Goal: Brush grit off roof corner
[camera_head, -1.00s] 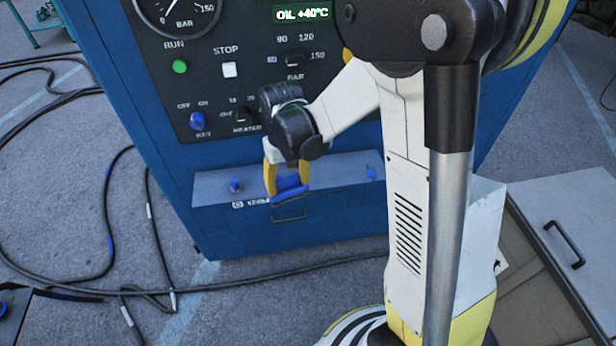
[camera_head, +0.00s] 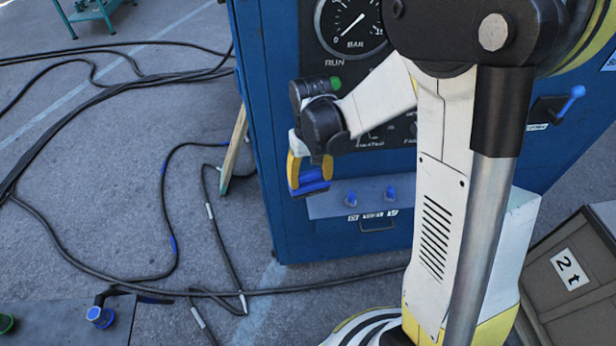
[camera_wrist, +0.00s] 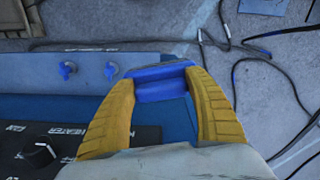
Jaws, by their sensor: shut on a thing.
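My gripper (camera_head: 310,172) has yellow fingers shut on a blue block-like thing (camera_head: 312,185), possibly a brush; no bristles can be made out. The wrist view shows the blue thing (camera_wrist: 160,84) between both fingertips of my gripper (camera_wrist: 162,92). It hangs in front of the blue cabinet (camera_head: 270,170), close to the left end of a grey-blue ledge (camera_head: 325,206). I cannot tell whether it touches the ledge. The roof corner and any grit cannot be made out in either view.
Two blue knobs (camera_head: 351,198) stand on the ledge. A wooden plank (camera_head: 235,150) leans at the cabinet's left side. Dark cables (camera_head: 60,240) lie over the paving. A crate marked "2 t" (camera_head: 570,270) stands at right, and a grey box (camera_head: 65,320) at lower left.

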